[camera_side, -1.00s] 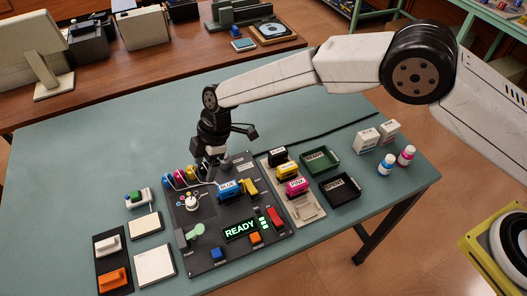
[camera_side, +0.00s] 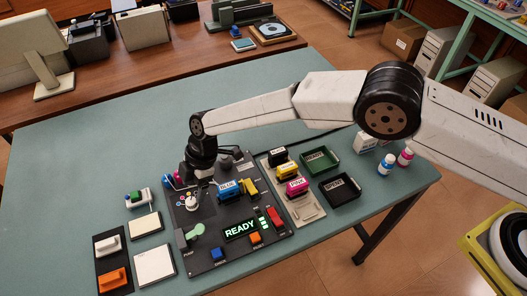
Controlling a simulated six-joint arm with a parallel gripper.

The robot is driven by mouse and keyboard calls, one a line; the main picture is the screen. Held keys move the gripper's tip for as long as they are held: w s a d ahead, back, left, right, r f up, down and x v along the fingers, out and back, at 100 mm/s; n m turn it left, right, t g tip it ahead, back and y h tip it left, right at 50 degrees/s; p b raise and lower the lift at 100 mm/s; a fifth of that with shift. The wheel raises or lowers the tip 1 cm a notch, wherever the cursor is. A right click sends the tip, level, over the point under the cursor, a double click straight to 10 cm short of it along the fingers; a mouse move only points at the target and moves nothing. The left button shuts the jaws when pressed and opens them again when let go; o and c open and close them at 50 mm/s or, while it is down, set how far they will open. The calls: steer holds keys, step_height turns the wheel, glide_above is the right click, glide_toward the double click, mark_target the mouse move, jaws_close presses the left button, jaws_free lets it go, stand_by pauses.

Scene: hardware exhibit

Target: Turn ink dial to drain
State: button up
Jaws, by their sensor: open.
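The ink dial appears to be the white knob (camera_side: 192,203) ringed by small coloured dots, at the upper left of the dark control panel (camera_side: 205,263). Its exact setting is too small to read. My gripper (camera_side: 201,186) points down just above and behind the knob, at the panel's upper left. It is open; its fingers are small and dark, and I cannot tell whether they touch the knob. My wrist hides most of the coloured ink bottles behind the dial.
On the panel are a blue cartridge (camera_side: 229,188), a lit READY display (camera_side: 240,229), a green lever (camera_side: 192,233), and blue (camera_side: 217,254), orange (camera_side: 255,238) and red (camera_side: 275,216) controls. Labelled cartridges and green (camera_side: 320,161) and black (camera_side: 341,188) trays stand to the right.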

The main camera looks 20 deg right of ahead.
mark_target(191, 201)
steer(key=shift+x, duration=2)
jaws_close()
